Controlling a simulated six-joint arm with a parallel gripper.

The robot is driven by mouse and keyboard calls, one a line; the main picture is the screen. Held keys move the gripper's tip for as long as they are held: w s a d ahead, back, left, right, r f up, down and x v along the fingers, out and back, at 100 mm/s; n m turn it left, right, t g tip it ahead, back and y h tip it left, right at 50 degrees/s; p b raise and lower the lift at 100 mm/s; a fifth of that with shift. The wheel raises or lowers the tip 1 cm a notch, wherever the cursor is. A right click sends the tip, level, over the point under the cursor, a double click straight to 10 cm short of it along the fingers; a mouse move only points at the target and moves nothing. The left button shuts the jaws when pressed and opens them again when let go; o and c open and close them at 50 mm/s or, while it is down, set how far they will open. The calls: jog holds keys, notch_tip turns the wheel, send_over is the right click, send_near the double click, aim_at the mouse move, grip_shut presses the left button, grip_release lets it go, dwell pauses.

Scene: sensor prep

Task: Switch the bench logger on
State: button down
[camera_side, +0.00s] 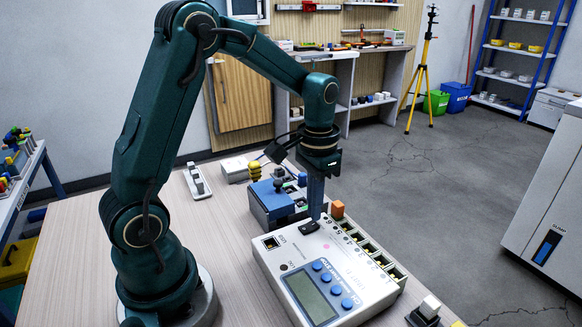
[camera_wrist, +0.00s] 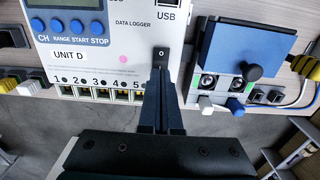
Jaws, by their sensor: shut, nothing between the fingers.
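The bench logger (camera_side: 372,262) is a white box with a grey display, blue buttons and a row of numbered terminals; in the wrist view its case (camera_wrist: 100,50) reads DATA LOGGER and UNIT D. A small black rocker switch (camera_wrist: 161,52) marked O sits on its face below the USB label; it also shows in the side view (camera_side: 309,228). My gripper (camera_side: 315,217) is shut and empty, pointing down at the switch. In the wrist view its fingertips (camera_wrist: 161,72) are at the switch's near end and partly hide it; I cannot tell whether they touch.
A box with a blue lid (camera_side: 270,198) and black knob stands close beside the logger; its lid (camera_wrist: 235,45) is at the right in the wrist view. An orange block (camera_side: 337,209) sits by the terminal row. Bare tabletop (camera_side: 225,235) lies left of the logger.

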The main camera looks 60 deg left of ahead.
aim_at(315, 225)
jog(key=shift+f, duration=0.9)
dwell(0.4)
jog(key=shift+r, duration=3.5)
jog(key=s+d+r+m+t, duration=0.1)
jog(key=s+d+r+t, duration=0.25)
jog(key=s+r, duration=0.2)
jog(key=s+d+f+n+t, duration=0.1)
jog(key=s+d+f+t, duration=0.1)
jog(key=s, duration=0.5)
jog(key=shift+d, duration=0.45)
